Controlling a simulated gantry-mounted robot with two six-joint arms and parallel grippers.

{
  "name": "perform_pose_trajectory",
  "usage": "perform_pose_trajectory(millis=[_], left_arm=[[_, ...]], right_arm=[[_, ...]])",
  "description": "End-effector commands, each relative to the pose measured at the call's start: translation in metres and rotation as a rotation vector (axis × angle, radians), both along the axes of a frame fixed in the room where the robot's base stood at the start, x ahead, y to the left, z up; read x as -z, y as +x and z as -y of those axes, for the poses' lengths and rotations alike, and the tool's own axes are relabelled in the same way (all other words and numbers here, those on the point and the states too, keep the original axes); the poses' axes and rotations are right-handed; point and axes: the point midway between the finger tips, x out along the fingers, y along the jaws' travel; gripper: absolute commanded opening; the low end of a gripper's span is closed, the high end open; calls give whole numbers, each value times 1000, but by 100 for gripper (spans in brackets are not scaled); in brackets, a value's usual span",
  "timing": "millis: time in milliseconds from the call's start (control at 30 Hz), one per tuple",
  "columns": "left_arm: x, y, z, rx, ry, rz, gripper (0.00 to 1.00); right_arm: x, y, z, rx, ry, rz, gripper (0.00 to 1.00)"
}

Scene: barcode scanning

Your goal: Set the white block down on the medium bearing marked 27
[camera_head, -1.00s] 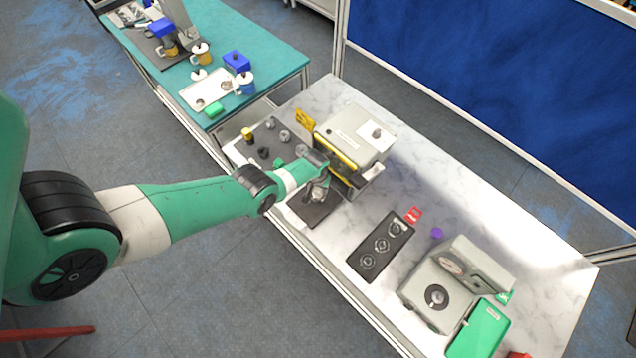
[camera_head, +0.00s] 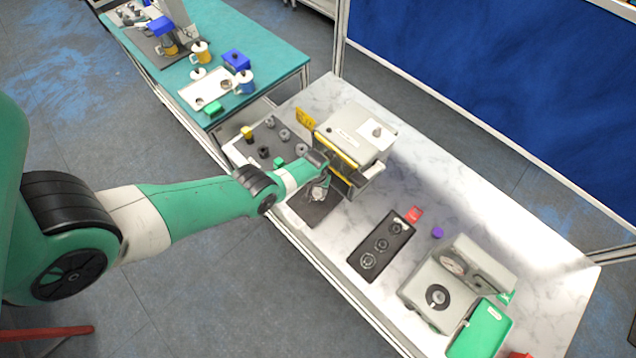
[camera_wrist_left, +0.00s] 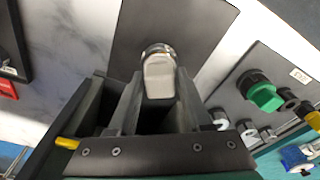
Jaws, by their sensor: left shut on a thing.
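My left gripper (camera_wrist_left: 155,105) is shut on the white block (camera_wrist_left: 160,78), which sits between its two dark fingers in the left wrist view. A shiny metal ring, likely a bearing (camera_wrist_left: 158,50), shows at the block's far end over the dark mat (camera_wrist_left: 190,25). I cannot tell whether the block touches it, and no number 27 is readable. In the head view my left gripper (camera_head: 322,170) is low over the mat (camera_head: 312,211), beside the grey machine. A pale metallic thing (camera_head: 318,193) shows just under it. My right gripper is not in view.
The grey machine (camera_head: 352,138) stands close behind the left gripper. A board with several dark parts (camera_head: 240,152) lies to the left. A black tray with three rings (camera_head: 362,252) and a scale-like device (camera_head: 430,312) are to the right. The marble top between is mostly clear.

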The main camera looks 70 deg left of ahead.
Motion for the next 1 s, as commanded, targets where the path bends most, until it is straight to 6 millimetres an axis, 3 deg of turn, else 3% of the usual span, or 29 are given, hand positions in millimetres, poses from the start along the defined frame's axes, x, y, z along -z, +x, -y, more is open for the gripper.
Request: perform_pose_trajectory(millis=[333,367,533,767,867,1000], left_arm=[[7,0,0,0,0,0,0],[7,0,0,0,0,0,51],[6,0,0,0,0,0,82],[6,0,0,0,0,0,84],[6,0,0,0,0,0,100],[6,0,0,0,0,0,100]], right_arm=[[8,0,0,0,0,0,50],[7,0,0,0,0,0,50],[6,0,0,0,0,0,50],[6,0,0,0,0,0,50],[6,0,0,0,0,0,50],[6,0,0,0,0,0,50]])
